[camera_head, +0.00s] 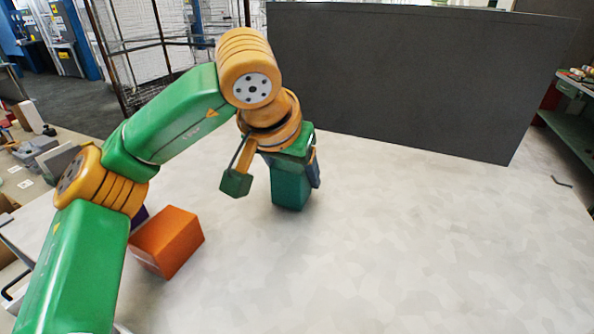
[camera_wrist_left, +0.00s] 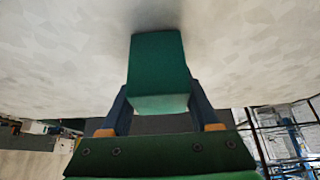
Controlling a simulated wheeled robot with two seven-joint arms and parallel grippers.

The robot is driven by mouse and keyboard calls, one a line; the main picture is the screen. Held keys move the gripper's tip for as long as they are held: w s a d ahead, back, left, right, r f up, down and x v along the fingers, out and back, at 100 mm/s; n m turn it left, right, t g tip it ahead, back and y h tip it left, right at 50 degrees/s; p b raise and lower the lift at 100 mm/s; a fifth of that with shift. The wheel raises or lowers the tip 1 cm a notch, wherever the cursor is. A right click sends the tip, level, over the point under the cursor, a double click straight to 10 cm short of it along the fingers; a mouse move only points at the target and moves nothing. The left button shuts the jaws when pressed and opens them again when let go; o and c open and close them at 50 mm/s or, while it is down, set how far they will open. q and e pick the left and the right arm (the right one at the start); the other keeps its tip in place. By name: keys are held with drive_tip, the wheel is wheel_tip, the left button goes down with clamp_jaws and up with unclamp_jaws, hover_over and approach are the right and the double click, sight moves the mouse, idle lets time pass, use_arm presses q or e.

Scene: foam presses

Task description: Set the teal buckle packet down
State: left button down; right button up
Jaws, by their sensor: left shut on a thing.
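The teal buckle packet (camera_head: 290,190) is a teal block held upright under my left gripper (camera_head: 298,170), over the pale table. Its lower end is at or very close to the table top; I cannot tell whether it touches. In the left wrist view the packet (camera_wrist_left: 160,65) sits between the two dark blue fingers of my left gripper (camera_wrist_left: 160,100), which is shut on it. The hand hides the packet's upper part in the head view. My right gripper is not in view.
An orange box (camera_head: 168,241) stands on the table (camera_head: 400,240) at the left, beside my left arm, with a purple thing (camera_head: 138,216) partly hidden behind it. A dark grey panel (camera_head: 410,75) stands along the back. The table's middle and right are clear.

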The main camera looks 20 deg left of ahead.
use_arm(q)
drive_tip(key=shift+s, duration=0.15)
drive_tip(key=shift+f, duration=0.15)
drive_tip(key=shift+c, duration=0.6)
unclamp_jaws()
drive_tip(key=shift+w, duration=0.25)
drive_tip(key=shift+s, duration=0.1)
